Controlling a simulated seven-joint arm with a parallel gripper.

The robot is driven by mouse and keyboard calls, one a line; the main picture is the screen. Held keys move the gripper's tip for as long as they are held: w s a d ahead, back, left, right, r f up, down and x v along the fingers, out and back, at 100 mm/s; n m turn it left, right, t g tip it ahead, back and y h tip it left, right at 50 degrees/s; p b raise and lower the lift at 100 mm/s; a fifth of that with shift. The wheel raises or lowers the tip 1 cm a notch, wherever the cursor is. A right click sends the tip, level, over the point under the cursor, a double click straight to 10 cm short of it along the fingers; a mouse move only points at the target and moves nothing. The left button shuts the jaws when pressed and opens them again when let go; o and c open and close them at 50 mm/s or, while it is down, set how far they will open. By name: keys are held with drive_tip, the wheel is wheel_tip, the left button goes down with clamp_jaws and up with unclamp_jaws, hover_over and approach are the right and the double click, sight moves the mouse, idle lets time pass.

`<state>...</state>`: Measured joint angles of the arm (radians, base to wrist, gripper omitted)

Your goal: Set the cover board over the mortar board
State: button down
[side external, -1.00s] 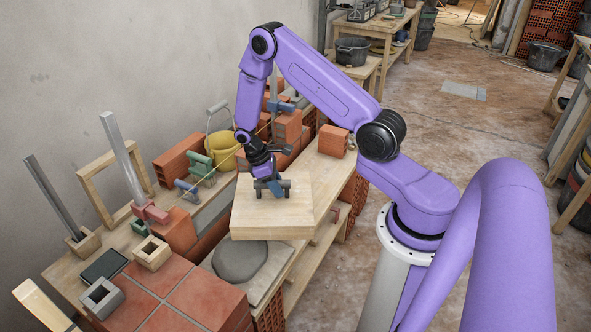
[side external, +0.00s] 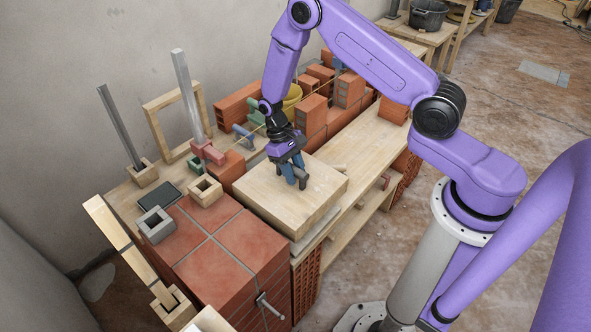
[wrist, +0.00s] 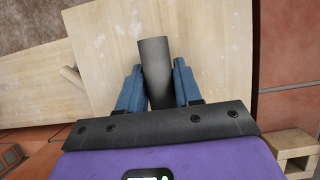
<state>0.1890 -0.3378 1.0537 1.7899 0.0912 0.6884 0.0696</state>
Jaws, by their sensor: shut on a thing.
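The cover board (side external: 275,190) is a thick, square, pale wooden slab with a dark grey handle on top. My gripper (side external: 296,178) is shut on this handle, with blue fingers on either side. In the wrist view, the dark handle (wrist: 155,62) stands between the two fingers of the gripper (wrist: 157,85), above the pale cover board (wrist: 212,45). The cover board lies over the mortar board (side external: 310,244), whose thin grey edge shows beneath its right front side. The grey mortar is hidden. I cannot tell whether the cover board is resting or slightly raised.
A red-tiled brick block (side external: 220,240) stands close in front. Grey and wooden square sockets (side external: 205,190), some with upright posts, are at the left. The wooden bench top (side external: 365,140) is clear at right.

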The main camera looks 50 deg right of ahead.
sight(294, 190)
drive_tip(key=shift+f, duration=3)
drive_tip(key=shift+f, duration=0.95)
drive_tip(key=c, duration=0.7)
unclamp_jaws()
drive_tip(key=v, duration=1.6)
drive_tip(key=shift+w, duration=0.15)
drive_tip(key=shift+w+r, duration=0.2)
drive_tip(key=shift+r, duration=0.4)
